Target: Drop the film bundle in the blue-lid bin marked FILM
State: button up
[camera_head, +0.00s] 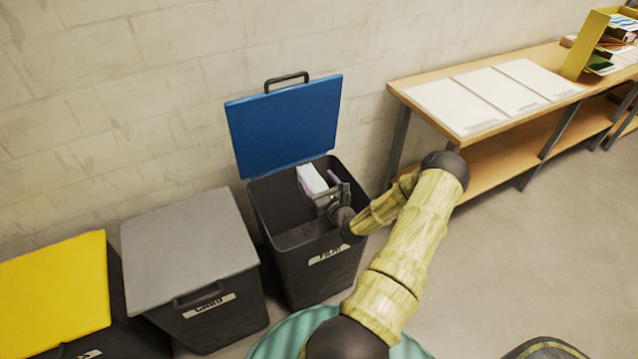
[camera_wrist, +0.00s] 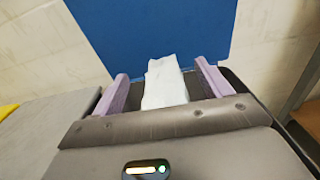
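The film bin (camera_head: 310,282) is a dark bin labelled FILM. Its blue lid (camera_head: 285,125) stands raised against the wall, and also fills the back of the wrist view (camera_wrist: 150,35). My gripper (camera_head: 322,186) is at the bin's mouth, toward its right side. In the wrist view its two purple fingers (camera_wrist: 164,88) are spread wide. The white film bundle (camera_wrist: 165,84) lies between them, with a visible gap on each side. The bundle also shows in the head view (camera_head: 312,179), over the bin's opening. Whether anything supports it from below is hidden.
A grey-lidded bin (camera_head: 185,245) labelled CARD stands shut to the left. A yellow-lidded bin (camera_head: 55,290) is farther left. A wooden bench (camera_head: 500,122) with white sheets and a yellow rack (camera_head: 585,45) stands right. The floor at right is mostly clear.

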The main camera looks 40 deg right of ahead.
jog(key=shift+o, duration=0.7)
jog(key=v, duration=1.7)
jog(key=shift+a, duration=0.15)
